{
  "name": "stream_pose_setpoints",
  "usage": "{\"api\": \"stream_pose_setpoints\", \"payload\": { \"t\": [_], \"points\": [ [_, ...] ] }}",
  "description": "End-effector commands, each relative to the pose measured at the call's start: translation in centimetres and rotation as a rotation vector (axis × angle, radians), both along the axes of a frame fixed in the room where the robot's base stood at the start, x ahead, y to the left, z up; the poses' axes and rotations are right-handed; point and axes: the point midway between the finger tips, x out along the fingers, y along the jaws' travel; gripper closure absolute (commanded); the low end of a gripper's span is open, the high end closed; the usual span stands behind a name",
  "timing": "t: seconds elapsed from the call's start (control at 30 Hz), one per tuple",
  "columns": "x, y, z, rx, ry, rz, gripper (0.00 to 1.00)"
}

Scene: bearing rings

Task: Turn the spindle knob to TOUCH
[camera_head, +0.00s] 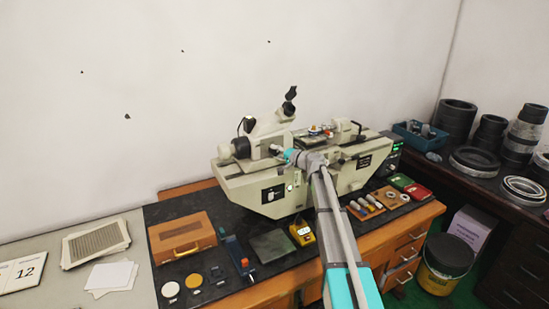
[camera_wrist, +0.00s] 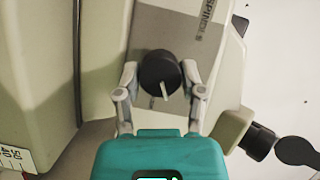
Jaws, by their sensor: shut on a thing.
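The spindle knob (camera_wrist: 158,72) is a round black knob with a white pointer line, on a grey plate of the cream machine (camera_head: 238,185). The plate carries the printed word SPINDLE, seen sideways in the wrist view; I cannot read a TOUCH mark. The white line points down and slightly right in that view. My gripper (camera_wrist: 160,78) has one finger on each side of the knob and is shut on it. In the head view my gripper (camera_head: 277,150) reaches the upper front of the machine, and the knob is hidden there.
An orange-brown case (camera_head: 181,236), a dark green slab (camera_head: 273,246) and a yellow device (camera_head: 302,233) lie on the bench before the machine. A microscope head (camera_head: 268,124) rises above my gripper. Black rings (camera_head: 455,120) are stacked on the right bench.

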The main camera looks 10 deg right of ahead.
Motion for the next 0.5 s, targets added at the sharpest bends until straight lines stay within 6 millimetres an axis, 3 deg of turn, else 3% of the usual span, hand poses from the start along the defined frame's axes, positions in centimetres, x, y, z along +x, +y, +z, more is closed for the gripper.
{"api": "stream_pose_setpoints", "payload": {
  "t": [0.5],
  "points": [
    [-0.28, 0.17, -0.48, 0.379, 0.127, 0.005, 0.96]
  ]
}}
